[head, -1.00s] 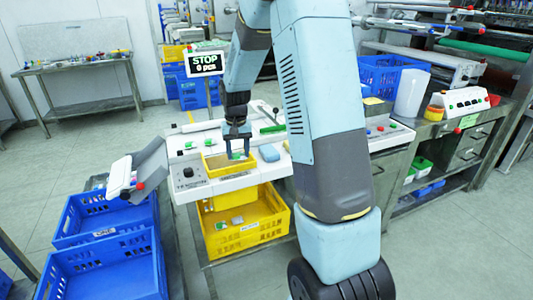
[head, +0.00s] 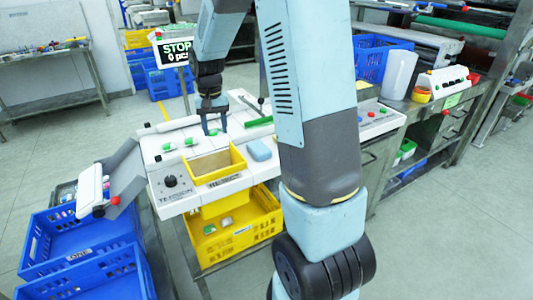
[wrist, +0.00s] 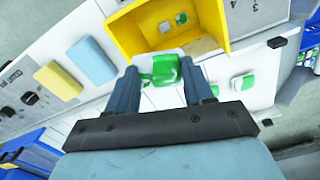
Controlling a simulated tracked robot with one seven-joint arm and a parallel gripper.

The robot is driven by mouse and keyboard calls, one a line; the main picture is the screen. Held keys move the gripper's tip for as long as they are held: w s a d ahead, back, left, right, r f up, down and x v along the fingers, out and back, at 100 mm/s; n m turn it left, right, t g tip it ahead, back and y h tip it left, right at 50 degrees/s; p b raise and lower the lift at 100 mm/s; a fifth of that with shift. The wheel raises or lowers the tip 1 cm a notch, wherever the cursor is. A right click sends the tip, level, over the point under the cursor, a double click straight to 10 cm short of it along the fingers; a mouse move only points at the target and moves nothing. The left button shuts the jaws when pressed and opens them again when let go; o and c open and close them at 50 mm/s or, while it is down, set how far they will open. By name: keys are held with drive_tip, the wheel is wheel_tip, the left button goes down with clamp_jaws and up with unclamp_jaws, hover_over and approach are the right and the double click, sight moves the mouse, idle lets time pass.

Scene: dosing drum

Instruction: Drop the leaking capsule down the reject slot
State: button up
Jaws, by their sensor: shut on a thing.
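A green and white capsule (wrist: 160,68) sits between the fingers of my gripper (wrist: 158,74) in the wrist view. Whether it leaks cannot be seen. In the head view my gripper (head: 213,130) is over the white deck, just beyond the far edge of the yellow-rimmed reject slot (head: 238,158). The slot is open at the top. In the wrist view the slot's yellow wall (wrist: 122,38) lies ahead of the fingertips, with small capsules (wrist: 166,27) visible down inside it.
Several loose capsules (head: 168,147) lie on the deck left of the slot. A blue block (head: 260,149) lies to its right. A yellow crate (head: 240,243) stands below, holding capsules. Blue crates (head: 85,256) stand at lower left. A STOP sign (head: 175,52) stands behind.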

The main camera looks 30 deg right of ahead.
drive_tip(key=shift+f, duration=1.45)
drive_tip(key=o, duration=1.1)
drive_tip(key=shift+c, duration=0.2)
wheel_tip(320, 180, up, 14)
drive_tip(key=shift+f, duration=0.15)
